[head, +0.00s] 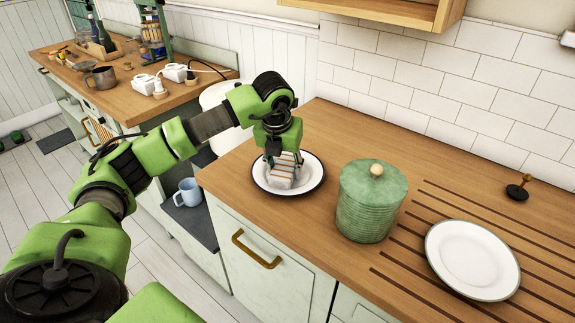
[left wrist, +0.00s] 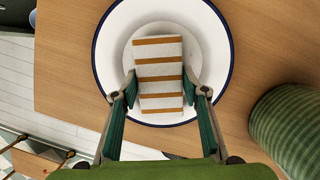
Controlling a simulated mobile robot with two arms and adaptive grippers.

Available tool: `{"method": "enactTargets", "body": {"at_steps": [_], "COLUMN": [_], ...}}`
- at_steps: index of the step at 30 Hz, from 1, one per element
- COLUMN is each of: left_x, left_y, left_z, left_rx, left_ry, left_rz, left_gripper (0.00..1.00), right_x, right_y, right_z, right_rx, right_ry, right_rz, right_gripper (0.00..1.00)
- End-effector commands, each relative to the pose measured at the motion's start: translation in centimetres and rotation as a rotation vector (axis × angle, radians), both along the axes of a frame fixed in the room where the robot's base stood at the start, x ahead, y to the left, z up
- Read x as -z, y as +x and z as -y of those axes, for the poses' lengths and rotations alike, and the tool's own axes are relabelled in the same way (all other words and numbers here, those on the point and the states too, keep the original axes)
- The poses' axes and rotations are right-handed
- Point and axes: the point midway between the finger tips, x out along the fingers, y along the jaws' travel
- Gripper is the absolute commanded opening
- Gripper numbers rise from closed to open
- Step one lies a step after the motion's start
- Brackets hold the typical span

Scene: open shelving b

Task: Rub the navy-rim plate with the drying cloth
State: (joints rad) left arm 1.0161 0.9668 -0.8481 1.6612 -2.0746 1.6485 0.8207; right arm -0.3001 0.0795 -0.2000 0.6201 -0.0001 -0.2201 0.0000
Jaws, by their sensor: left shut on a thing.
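The navy-rim plate (head: 314,184) is white with a dark blue edge and lies flat on the wooden counter near its left end. It also shows in the left wrist view (left wrist: 213,45). The drying cloth (left wrist: 158,72) is a folded white block with orange-brown stripes, over the middle of the plate. It also shows in the head view (head: 280,178), low at the plate and seemingly on its surface. My left gripper (head: 281,158) points down over the plate, with its fingers (left wrist: 160,88) shut on both sides of the cloth. My right gripper is not in view.
A green ribbed jar (head: 368,205) with a lid and round knob stands close to the right of the plate. A second, grey-rimmed plate (head: 472,260) lies on the grooved counter farther right. A blue mug (head: 189,192) stands on a lower dark surface to the left.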

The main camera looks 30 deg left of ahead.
Motion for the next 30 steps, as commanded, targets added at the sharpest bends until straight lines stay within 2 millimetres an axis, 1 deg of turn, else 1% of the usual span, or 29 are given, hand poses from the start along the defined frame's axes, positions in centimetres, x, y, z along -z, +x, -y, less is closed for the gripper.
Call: {"method": "enactTargets", "body": {"at_steps": [4,12,18,25,30], "left_x": [0.0,0.0,0.0,0.2,0.3], "left_y": [0.3,2.7,3.6,3.5,2.2], "left_z": [0.1,0.4,0.5,-0.3,-0.5], "left_rx": [0.000,0.000,0.000,0.000,-0.001], "left_ry": [-0.001,-0.001,-0.001,0.001,0.001], "left_rz": [-0.003,-0.002,-0.001,-0.001,-0.002], "left_gripper": [0.24,0.24,0.24,0.24,0.24], "right_x": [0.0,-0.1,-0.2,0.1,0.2], "right_y": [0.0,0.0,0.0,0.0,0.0], "right_z": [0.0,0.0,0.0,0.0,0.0], "right_rx": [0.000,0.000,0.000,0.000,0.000], "right_ry": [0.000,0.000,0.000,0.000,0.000], "right_rz": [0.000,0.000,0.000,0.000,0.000], "right_gripper": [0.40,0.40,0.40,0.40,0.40]}}
